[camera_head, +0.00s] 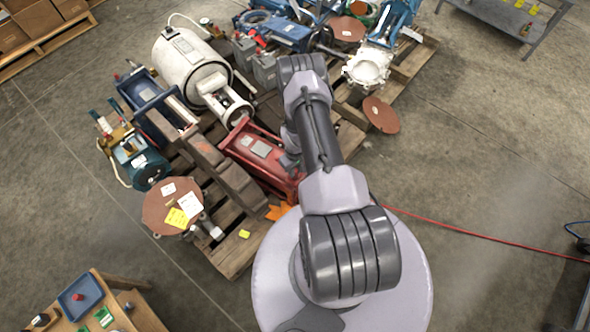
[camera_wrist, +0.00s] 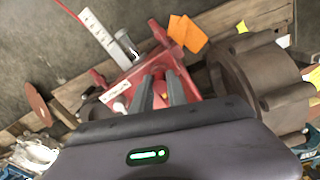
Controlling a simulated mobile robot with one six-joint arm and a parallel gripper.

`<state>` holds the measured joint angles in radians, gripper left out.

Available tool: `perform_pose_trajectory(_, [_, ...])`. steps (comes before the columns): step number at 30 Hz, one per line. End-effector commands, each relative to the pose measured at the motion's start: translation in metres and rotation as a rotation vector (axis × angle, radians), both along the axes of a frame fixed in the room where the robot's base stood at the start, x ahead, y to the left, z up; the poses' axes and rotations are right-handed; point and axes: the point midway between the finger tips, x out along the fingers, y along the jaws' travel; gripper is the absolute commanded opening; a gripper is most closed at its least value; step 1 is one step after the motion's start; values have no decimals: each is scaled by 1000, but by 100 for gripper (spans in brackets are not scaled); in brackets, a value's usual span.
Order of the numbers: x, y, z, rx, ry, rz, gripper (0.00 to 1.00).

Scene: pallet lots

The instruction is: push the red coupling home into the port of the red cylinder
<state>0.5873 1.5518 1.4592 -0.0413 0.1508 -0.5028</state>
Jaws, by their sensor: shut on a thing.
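The red cylinder (camera_head: 258,148) lies on the wooden pallet in the head view, partly covered by my arm. In the wrist view its red end (camera_wrist: 128,80) is just beyond my fingers. My gripper (camera_wrist: 164,88) is shut on a small red piece, the red coupling (camera_wrist: 159,96), mostly hidden between the two grey fingers. The fingertips are close against the red cylinder's end. I cannot tell whether the coupling is in the port, which is hidden. In the head view the fingers are hidden behind my arm.
A brown ribbed part (camera_wrist: 258,80) stands close beside the fingers. Orange tags (camera_wrist: 186,33) lie just beyond. A white tank (camera_head: 190,62), blue machines and rusty discs crowd the pallet (camera_head: 238,252). A red hose (camera_head: 470,233) crosses the open floor at right.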

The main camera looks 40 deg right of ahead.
Motion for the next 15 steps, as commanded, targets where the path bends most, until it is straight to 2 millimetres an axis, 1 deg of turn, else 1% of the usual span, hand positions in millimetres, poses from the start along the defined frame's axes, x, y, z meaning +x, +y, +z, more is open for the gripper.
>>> perform_pose_trajectory(15, [0, 0, -8, 0, 1, 0, 0])
